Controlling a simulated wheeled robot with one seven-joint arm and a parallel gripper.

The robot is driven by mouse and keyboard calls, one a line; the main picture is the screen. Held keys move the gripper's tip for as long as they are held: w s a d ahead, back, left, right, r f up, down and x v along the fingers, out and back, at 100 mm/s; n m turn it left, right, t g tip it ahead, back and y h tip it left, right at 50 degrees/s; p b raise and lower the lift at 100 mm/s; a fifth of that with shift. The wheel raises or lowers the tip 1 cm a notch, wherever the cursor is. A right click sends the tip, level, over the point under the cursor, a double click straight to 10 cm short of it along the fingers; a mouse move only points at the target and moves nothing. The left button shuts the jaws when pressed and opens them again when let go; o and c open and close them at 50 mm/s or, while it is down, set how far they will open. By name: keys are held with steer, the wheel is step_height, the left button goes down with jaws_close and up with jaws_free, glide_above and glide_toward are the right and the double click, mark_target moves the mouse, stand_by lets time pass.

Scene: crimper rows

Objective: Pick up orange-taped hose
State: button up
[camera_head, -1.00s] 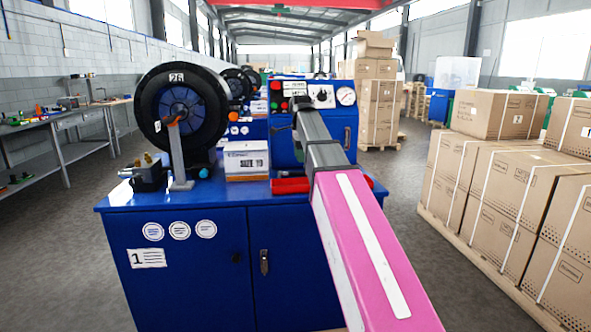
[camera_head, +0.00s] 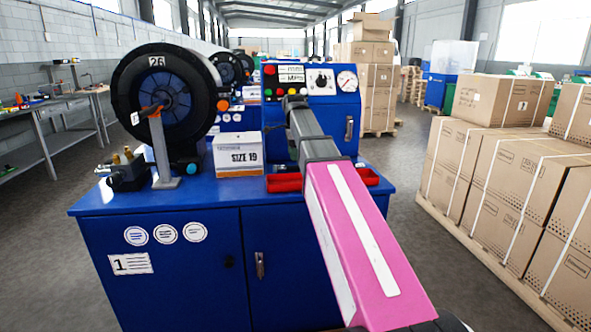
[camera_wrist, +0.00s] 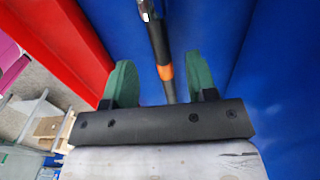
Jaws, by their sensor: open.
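In the wrist view, a dark hose with an orange tape band (camera_wrist: 165,73) runs from the top edge down between the two green fingers of my gripper (camera_wrist: 160,62). The fingers are open, one on each side of the hose, with gaps showing. The hose's lower end is hidden behind the dark gripper body. In the head view, my pink and grey arm reaches over the blue workbench (camera_head: 185,265) toward the blue machine panel. The gripper's fingers and the taped hose cannot be made out there.
A red tray (camera_head: 283,184) lies on the bench beside my arm. A white SIZE 19 box (camera_head: 238,155), a large black reel (camera_head: 165,98) and a metal post (camera_head: 162,155) stand to the left. Stacked cartons (camera_head: 510,185) fill the right side. A red surface borders the wrist view's left.

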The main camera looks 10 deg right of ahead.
steer(key=shift+d+f, duration=0.15)
steer(key=shift+f, duration=1.2)
steer(key=shift+d+f, duration=0.1)
steer(key=shift+f, duration=1.25)
jaws_close()
